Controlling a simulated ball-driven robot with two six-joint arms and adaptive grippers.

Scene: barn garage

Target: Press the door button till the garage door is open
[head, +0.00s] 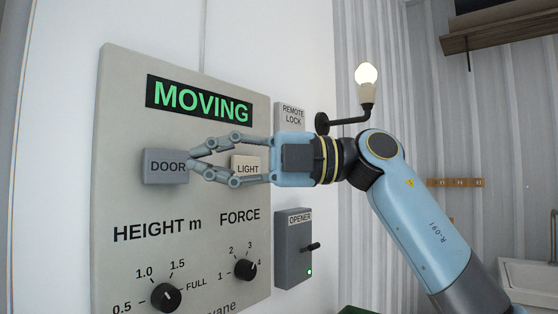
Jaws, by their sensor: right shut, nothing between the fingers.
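The grey door button (165,167), labelled DOOR, sits on the left of a beige control panel (120,90) on the white wall. My right gripper (194,162) is shut and empty, with its fingertips at the right edge of the door button, seemingly touching it. A display (200,100) at the panel's top reads MOVING in green. The garage door itself does not show. My left gripper is not in view.
The LIGHT button (246,165) lies partly behind my right gripper. Knobs for height (166,297) and force (246,270) sit below. An opener box (294,250) with a lever and a REMOTE LOCK plate (291,115) are right of the panel.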

